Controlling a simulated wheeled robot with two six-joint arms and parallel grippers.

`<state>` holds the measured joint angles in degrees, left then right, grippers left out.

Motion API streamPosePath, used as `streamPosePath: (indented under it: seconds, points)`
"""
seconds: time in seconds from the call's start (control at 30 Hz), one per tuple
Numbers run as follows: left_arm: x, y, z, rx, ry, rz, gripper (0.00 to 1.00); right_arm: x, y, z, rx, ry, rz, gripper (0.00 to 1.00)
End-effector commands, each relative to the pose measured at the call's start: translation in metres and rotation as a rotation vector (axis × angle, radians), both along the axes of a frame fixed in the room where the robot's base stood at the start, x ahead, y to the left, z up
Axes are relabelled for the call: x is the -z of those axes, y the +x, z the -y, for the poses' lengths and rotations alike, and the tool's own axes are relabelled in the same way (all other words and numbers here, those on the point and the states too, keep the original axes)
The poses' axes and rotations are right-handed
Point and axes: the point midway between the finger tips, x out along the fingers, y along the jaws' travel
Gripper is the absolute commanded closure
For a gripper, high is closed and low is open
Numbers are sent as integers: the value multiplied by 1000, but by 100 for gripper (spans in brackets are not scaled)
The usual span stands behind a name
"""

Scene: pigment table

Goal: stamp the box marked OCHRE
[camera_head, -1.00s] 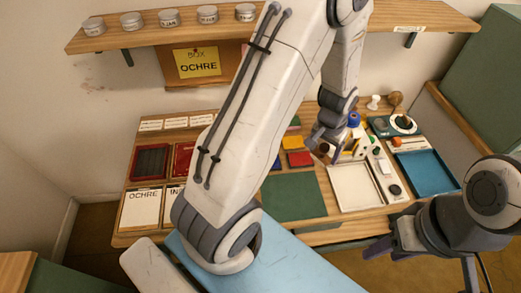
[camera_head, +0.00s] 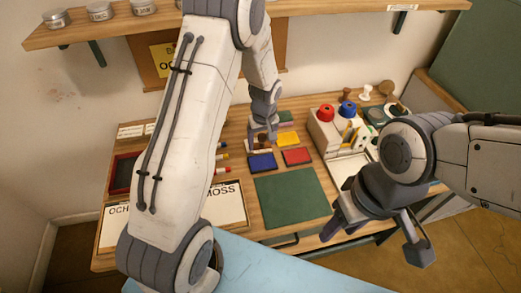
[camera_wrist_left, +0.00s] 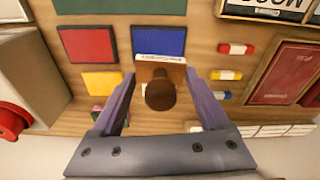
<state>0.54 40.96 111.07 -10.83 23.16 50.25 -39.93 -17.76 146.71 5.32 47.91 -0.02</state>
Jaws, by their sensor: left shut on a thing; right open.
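My left gripper (camera_head: 262,137) is shut on a wooden stamp (camera_wrist_left: 160,92) with a round brown handle, a block and a pale edge. It is over the ink pads, near the blue pad (camera_head: 262,163); the wrist view shows the stamp overlapping the blue pad's near edge (camera_wrist_left: 158,40). I cannot tell whether it touches anything. The red pad (camera_head: 297,156) and yellow pad (camera_head: 288,139) lie beside it. The white box marked OCHRE (camera_head: 116,218) is at the left, its label partly hidden by my left arm. My right gripper (camera_head: 375,235) is open and empty at the front right.
A white box marked MOSS (camera_head: 222,205) lies right of the OCHRE one. A green mat (camera_head: 292,196) is bare. A pale dispenser with red and blue knobs (camera_head: 335,128) stands right. A yellow card (camera_head: 163,60) hangs under the jar shelf (camera_head: 230,22).

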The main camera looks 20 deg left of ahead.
Motion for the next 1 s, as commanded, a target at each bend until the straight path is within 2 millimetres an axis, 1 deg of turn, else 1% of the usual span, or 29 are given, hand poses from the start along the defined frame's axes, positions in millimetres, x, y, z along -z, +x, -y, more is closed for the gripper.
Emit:
streamPosePath:
  seconds: [0.03,0.13,0.27,0.37,0.73,0.83,1.0]
  points:
    - [9,3,0,-32,1,3,58,7,0,0,0,1,1,50]
    - [12,6,-1,-69,2,3,58,9,0,0,0,1,1,50]
    - [16,6,-2,-76,3,3,58,12,0,0,0,1,1,50]
    - [24,6,-2,-75,3,3,58,18,0,0,0,1,1,50]
    - [62,5,-2,-76,3,3,58,45,0,0,0,1,1,50]
    - [68,6,-3,-75,3,4,58,49,0,0,0,1,1,50]
    - [69,6,-3,-75,3,4,58,50,0,0,0,1,1,50]
